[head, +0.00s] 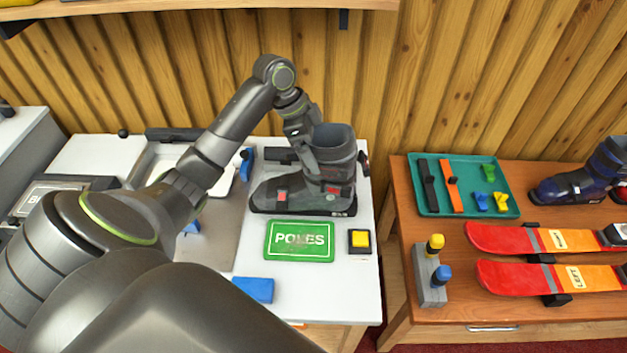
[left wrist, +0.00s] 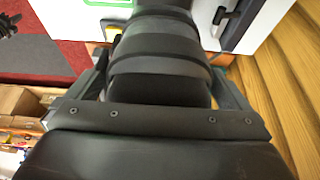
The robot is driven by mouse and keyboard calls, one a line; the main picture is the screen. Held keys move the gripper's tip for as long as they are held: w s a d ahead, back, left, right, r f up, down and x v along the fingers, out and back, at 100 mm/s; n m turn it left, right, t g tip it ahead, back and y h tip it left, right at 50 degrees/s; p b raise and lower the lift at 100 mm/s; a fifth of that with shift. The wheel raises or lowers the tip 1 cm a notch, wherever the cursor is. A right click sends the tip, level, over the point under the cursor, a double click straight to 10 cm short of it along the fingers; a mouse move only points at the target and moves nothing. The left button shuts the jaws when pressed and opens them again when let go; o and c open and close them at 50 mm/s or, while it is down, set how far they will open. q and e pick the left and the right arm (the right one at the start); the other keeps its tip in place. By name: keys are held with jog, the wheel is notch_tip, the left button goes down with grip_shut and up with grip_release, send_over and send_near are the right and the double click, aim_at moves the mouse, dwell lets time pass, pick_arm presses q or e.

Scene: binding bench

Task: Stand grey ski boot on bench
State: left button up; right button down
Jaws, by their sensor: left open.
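The grey ski boot (head: 300,191) with red buckles stands upright on the white bench (head: 300,288), its toe pointing left. My left gripper (head: 308,143) is at the boot's upper cuff, reaching over it from the left. In the left wrist view the dark cuff (left wrist: 158,55) lies between the two spread fingers of my left gripper (left wrist: 165,90). The fingers are open; whether they touch the boot I cannot tell. My right gripper is not in view.
On the bench near the boot are a green POLES sign (head: 299,241), a yellow button (head: 359,239) and a blue block (head: 254,289). A wooden table on the right holds a teal tray (head: 463,210), red skis (head: 505,239) and a blue boot (head: 590,182).

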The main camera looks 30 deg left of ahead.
pick_arm(q)
jog(key=shift+c, duration=0.4)
jog(key=c, duration=1.4)
jog(key=shift+r, duration=0.1)
jog(key=shift+c, duration=1.1)
